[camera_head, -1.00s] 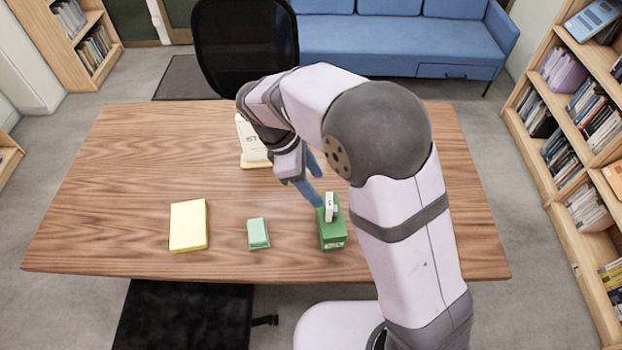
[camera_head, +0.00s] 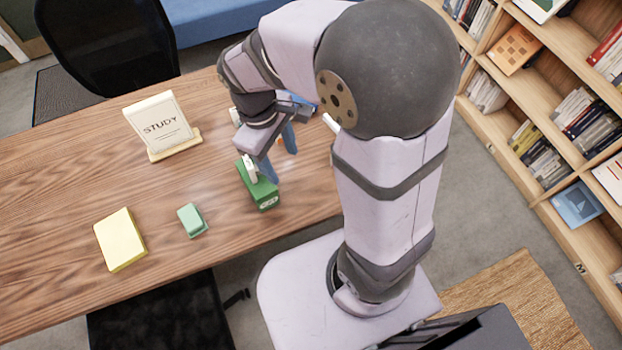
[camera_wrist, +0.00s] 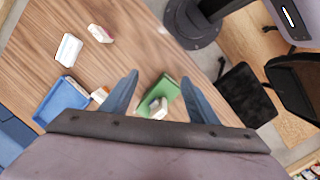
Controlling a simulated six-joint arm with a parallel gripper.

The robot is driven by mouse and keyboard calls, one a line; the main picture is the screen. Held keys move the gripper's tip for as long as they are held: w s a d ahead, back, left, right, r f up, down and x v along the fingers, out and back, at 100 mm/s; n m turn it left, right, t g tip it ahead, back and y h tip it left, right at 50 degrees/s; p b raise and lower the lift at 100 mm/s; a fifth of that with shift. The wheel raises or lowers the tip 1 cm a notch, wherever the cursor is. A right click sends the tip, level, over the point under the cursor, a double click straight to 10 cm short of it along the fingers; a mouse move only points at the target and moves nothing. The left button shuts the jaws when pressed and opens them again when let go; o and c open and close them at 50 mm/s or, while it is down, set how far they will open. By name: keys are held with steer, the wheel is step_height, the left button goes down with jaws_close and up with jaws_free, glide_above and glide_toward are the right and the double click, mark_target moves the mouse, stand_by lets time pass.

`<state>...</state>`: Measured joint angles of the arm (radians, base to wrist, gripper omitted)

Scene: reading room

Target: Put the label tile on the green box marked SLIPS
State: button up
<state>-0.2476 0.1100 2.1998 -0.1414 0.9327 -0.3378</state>
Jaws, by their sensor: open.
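The green box (camera_head: 262,194) stands near the front edge of the table, with white lettering on its front too small to read for certain. A small white tile (camera_head: 250,167) stands upright on its top, at the back end; its printed face is not legible. My gripper (camera_head: 279,162) is open with blue fingers, just above and beside the box. In the wrist view, the green box (camera_wrist: 172,90) lies between and beyond the fingertips (camera_wrist: 159,76), and the white tile (camera_wrist: 159,108) shows between the fingers. Neither finger clearly touches the tile.
A yellow block (camera_head: 120,240) and a small mint-green box (camera_head: 191,220) stand to the left. A STUDY sign (camera_head: 162,122) stands behind. The wrist view shows a blue tray (camera_wrist: 60,103), a white card-like piece (camera_wrist: 68,50) and a small pinkish-white block (camera_wrist: 101,34).

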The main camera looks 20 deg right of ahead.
steer(key=s+d+f+m+y, duration=0.1)
steer(key=s+d+f+m, duration=0.1)
steer(key=s+d+m, duration=0.2)
steer(key=s+m, duration=0.3)
steer(key=shift+d+m+t, duration=0.2)
steer(key=shift+m+t, duration=0.2)
